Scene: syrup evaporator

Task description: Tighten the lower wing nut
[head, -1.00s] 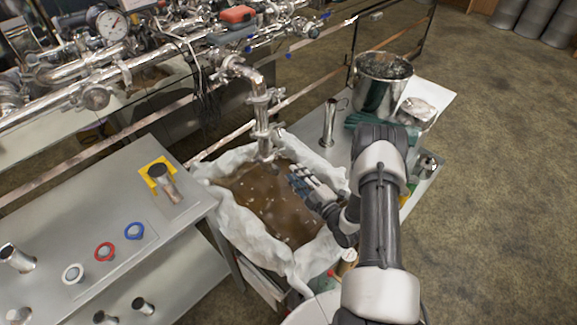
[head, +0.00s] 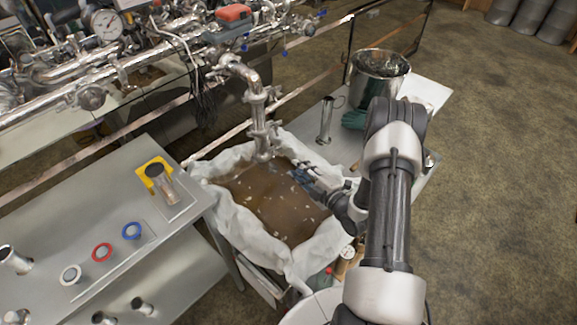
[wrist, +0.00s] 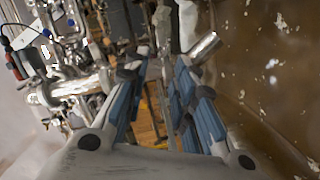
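The vertical steel pipe (head: 252,80) comes down from the pipework over a lined bin of brown liquid. Two clamps show on it, an upper one (head: 257,97) and a lower one (head: 259,133). The wing nuts are too small to make out in the head view. My gripper (head: 298,172) is to the right of and below the lower clamp, above the liquid and apart from the pipe. In the wrist view my gripper (wrist: 158,62) has its two blue-padded fingers spread, with a clear gap and nothing held between them. Pipework (wrist: 75,86) lies to their left.
The bin's white liner (head: 225,215) and brown liquid (head: 265,200) lie below my gripper. A grey table (head: 105,205) with coloured rings is at left. A steel bucket (head: 378,80) and upright tube (head: 326,120) stand on the right table.

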